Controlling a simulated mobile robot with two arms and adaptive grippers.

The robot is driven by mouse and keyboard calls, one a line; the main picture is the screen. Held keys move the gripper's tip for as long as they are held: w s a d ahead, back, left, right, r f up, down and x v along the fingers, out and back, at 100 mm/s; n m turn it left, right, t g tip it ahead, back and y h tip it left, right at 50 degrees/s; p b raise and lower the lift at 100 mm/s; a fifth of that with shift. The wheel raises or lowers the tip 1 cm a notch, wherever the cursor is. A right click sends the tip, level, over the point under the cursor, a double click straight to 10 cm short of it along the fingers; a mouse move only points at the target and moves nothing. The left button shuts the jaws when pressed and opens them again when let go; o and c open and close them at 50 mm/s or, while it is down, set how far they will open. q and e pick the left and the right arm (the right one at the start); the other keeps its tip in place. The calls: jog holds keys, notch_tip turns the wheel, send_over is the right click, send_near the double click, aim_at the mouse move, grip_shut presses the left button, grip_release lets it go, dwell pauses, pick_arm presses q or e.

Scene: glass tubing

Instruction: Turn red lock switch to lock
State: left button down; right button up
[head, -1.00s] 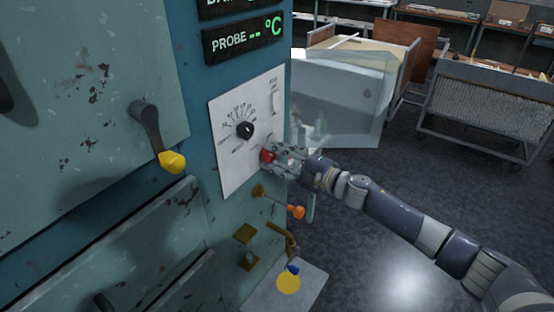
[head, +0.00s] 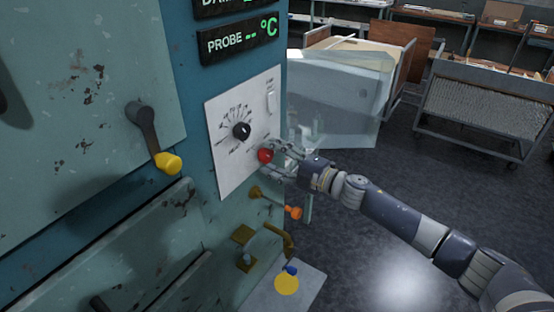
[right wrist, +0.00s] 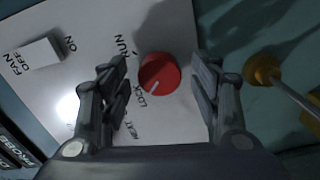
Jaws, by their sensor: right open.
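The red lock switch (head: 265,156) is a round knob on the white control panel (head: 226,178), below and right of the black dial. In the right wrist view the red knob (right wrist: 159,73) sits between my fingers, its white pointer mark aimed at the LOCK label (right wrist: 139,103). The RUN label stands above and left of it there. My right gripper (head: 277,156) is open at the knob; in the right wrist view its two fingers (right wrist: 161,90) stand apart on either side, with gaps to the knob. My left gripper is not in view.
A black dial (head: 242,131) is left of the knob. A white FAN switch (right wrist: 40,54) is on the same panel. An orange-tipped lever (head: 292,212) sticks out below the panel, and a yellow-knobbed handle (head: 167,162) is at left. Open floor lies to the right.

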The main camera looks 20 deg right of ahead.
jog(key=v, duration=1.2)
jog(key=shift+d, duration=0.1)
jog(key=s+d+f+m+h, duration=0.1)
jog(key=d+f+m+h, duration=0.25)
jog(key=f, duration=0.55)
jog(key=s+d+f+m+h, duration=0.1)
jog(key=d+f+m+h, duration=0.2)
jog(key=f, duration=0.6)
jog(key=d+f+m+h, duration=0.25)
jog(key=f+m, duration=0.25)
jog(key=f, duration=0.4)
jog(key=s+f+m+g+h, duration=0.1)
jog(key=s+f+m+g, duration=0.15)
jog(key=s+f, duration=0.6)
jog(key=s+a+f+m+g+h, duration=0.1)
jog(key=s+a+f+m+g, duration=0.25)
jog(key=s+f, duration=0.9)
jog(key=s+a+f+m+g, duration=0.2)
jog(key=s+a+f+g, duration=0.2)
jog(key=s+f, duration=0.9)
jog(key=s+a+f+m+g, duration=0.1)
jog(key=s+a, duration=0.2)
jog(key=s, duration=0.4)
jog(key=s+a+f+g, duration=0.1)
jog(key=s+a+g, duration=0.1)
jog(key=s, duration=0.5)
jog(key=shift+s+a+f+m+b, duration=0.15)
jog(key=shift+s+a+m+b, duration=0.1)
jog(key=shift+a+m+b, duration=0.15)
